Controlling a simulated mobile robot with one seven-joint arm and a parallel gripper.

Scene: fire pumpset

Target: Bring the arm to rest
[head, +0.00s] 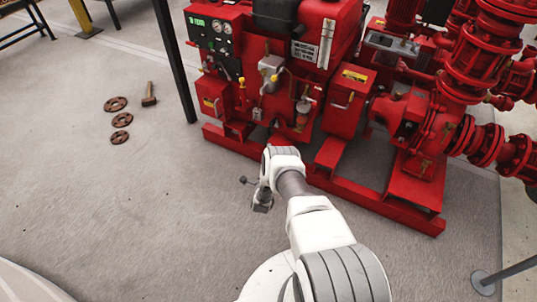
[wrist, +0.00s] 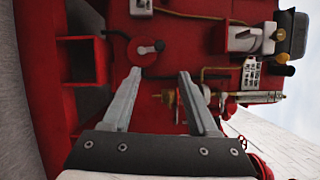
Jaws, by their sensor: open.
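My arm reaches forward from the bottom of the head view, with my gripper (head: 262,207) small at its end, low in front of the red pumpset (head: 270,110). In the wrist view my gripper (wrist: 160,85) is open, its two grey fingers spread with nothing between them. The wrist view is turned on its side and faces the red pumpset (wrist: 105,25). I cannot tell the exact gap between the fingers and the pumpset.
The pumpset's red base frame (head: 340,185) lies close to the right of my arm. Several rusty flanges (head: 121,120) and a hammer (head: 149,95) lie on the floor at the left. A dark post (head: 175,60) stands behind.

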